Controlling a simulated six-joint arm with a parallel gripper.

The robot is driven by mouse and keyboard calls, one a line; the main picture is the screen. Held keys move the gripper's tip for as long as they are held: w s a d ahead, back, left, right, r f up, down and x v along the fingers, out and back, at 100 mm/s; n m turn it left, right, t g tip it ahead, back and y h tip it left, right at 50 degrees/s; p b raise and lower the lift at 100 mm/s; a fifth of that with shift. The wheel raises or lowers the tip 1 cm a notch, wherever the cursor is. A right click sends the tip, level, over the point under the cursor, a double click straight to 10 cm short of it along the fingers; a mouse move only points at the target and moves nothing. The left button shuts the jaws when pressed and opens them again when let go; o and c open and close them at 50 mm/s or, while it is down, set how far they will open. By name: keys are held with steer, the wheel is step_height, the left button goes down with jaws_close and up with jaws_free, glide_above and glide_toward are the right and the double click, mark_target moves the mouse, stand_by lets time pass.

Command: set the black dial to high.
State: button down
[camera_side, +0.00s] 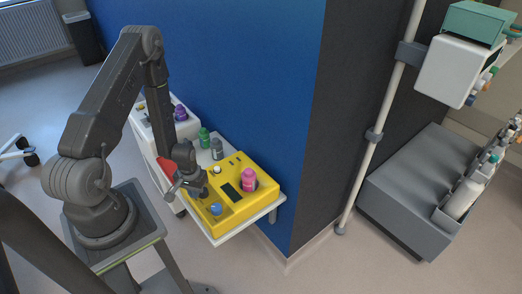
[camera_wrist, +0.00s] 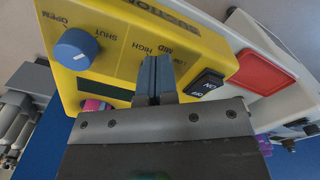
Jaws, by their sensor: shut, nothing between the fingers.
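The yellow suction unit (camera_side: 234,166) stands on a white shelf; its panel (camera_wrist: 190,30) fills the upper wrist view. The labels HIGH, MID and LOW show on the panel just beyond my fingertips. The black dial is hidden behind my gripper in both views, so its setting cannot be read. My gripper (camera_wrist: 158,66) is shut, its fingers together over the panel beside these labels. In the side view my gripper (camera_side: 198,192) is low over the unit's near left part. I cannot tell whether the fingers touch the dial.
A blue knob (camera_wrist: 76,50) marked OPEN and SHUT and a black ON/OFF switch (camera_wrist: 207,85) flank my fingers. A dark display (camera_side: 230,191) and pink bottle (camera_side: 249,180) are close by. Green (camera_side: 205,138) and grey (camera_side: 217,149) bottles stand behind. A blue wall (camera_side: 240,70) closes the back.

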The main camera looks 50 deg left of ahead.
steer(key=shift+w+d+f+m, duration=0.25)
steer(key=shift+d+f+m, duration=0.05)
steer(key=shift+d, duration=0.25)
steer(key=shift+w+d+f+m, duration=0.25)
steer(key=shift+d+m, duration=0.05)
steer(key=shift+d, duration=0.2)
steer(key=shift+s, duration=0.2)
steer(key=shift+w+r, duration=0.1)
steer(key=shift+r, duration=2.95)
